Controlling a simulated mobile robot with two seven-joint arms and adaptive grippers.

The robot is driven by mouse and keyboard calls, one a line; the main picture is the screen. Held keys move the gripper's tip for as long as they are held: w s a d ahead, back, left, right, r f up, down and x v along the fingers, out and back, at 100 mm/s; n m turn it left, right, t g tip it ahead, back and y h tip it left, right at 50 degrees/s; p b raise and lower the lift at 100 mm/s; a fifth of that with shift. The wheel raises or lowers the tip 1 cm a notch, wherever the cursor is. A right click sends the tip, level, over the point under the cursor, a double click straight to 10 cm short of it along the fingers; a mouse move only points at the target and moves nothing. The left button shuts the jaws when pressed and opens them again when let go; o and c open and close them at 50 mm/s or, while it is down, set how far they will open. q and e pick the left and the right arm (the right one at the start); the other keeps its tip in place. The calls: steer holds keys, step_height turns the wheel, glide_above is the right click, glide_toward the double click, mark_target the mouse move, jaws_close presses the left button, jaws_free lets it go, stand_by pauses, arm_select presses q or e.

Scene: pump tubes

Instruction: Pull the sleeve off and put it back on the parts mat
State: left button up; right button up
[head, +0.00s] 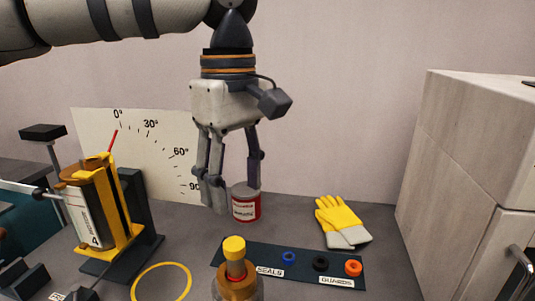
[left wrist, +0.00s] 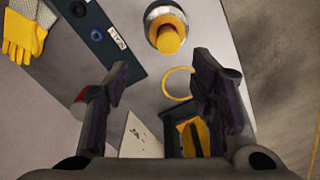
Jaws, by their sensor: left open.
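A yellow-topped, tan upright sleeve (head: 235,259) stands on a round copper-coloured fitting (head: 238,288) at the front of the bench. Its yellow end also shows in the left wrist view (left wrist: 168,40). The dark parts mat (head: 304,260) lies behind and to the right, with blue (head: 289,257), black (head: 320,263) and orange (head: 353,268) rings and SEALS and GUARDS labels. My left gripper (head: 234,182) is open and empty, pointing down, above the bench and apart from the sleeve. In the left wrist view its fingers (left wrist: 160,80) are spread wide. My right gripper is not seen.
A red tin (head: 245,204) stands under the gripper. Yellow gloves (head: 340,222) lie behind the mat. A tilting stand with a cylinder (head: 92,212) and an angle board (head: 150,150) are at left. A yellow ring (head: 186,275) lies in front. A cabinet (head: 470,170) borders the right.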

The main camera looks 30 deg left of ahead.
mark_target(234, 243)
arm_select(q)
steer(key=shift+f, duration=0.15)
steer(key=s+f, duration=0.1)
steer(key=f, duration=0.2)
steer(key=shift+s, duration=0.35)
step_height(234, 243, down, 8)
steer(key=shift+w+f+b, duration=0.1)
steer(key=shift+f+b, duration=0.1)
steer(key=shift+b, duration=0.45)
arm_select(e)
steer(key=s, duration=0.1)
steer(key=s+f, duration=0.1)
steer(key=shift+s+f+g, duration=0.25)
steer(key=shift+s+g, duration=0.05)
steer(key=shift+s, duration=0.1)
arm_select(q)
steer(key=shift+c, duration=0.2)
jaws_close()
steer(key=c, duration=0.8)
jaws_free()
jaws_close()
